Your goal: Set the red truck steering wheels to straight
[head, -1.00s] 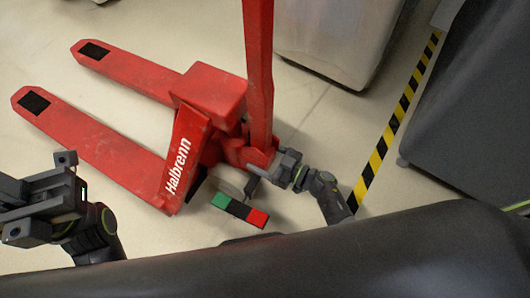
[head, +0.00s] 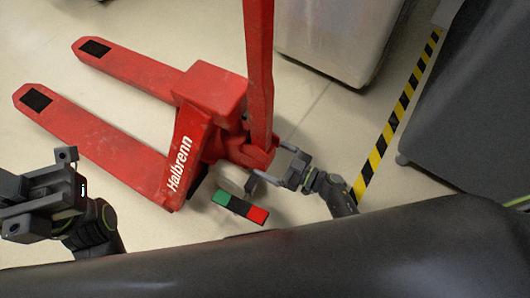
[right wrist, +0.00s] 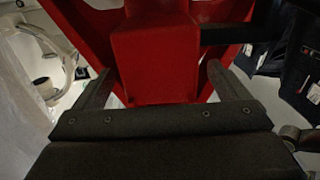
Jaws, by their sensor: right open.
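The red pallet truck (head: 183,150), lettered "Halbrenn", stands with its two forks pointing to the upper left. Its red drawbar (head: 259,75) rises from a red pivot block (head: 248,154). The steering wheels under the block are mostly hidden. A green, black and red bar (head: 240,208) sits low beside the block, tilted down to the right. My right gripper (head: 268,163) is open beside the block, its fingers pointing at it. In the right wrist view, red truck parts (right wrist: 155,55) show beyond the open fingers. My left gripper (head: 12,207) is at the left edge, away from the truck; its jaw gap is unclear.
A pale covered cart (head: 335,35) stands behind the drawbar. A dark grey covered cart (head: 470,100) stands at right, beyond a yellow and black floor stripe (head: 395,117). Pale floor is clear around the forks.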

